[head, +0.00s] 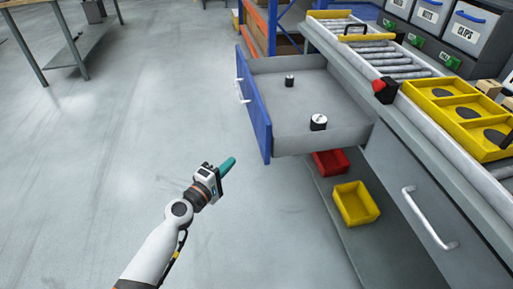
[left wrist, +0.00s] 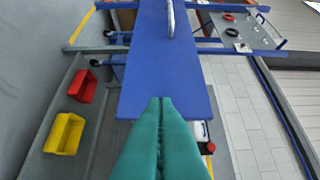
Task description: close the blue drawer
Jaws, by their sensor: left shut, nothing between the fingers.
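The blue drawer (head: 253,103) stands pulled out from the grey workbench, its blue front facing left with a white handle (head: 241,91) on it. Two small black-and-white cylinders (head: 318,122) stand inside on the grey drawer floor. My left gripper (head: 229,164) is shut and empty, below and left of the drawer's near end in the head view. In the left wrist view the shut teal fingers (left wrist: 162,105) point at the blue front (left wrist: 150,60), overlapping its lower edge; I cannot tell whether they touch it. My right gripper is in neither view.
A closed grey drawer with a white handle (head: 428,218) is to the right. A red bin (head: 330,162) and a yellow bin (head: 356,203) sit on the shelf below. A yellow tray (head: 431,92) and rollers (head: 385,58) are on the bench.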

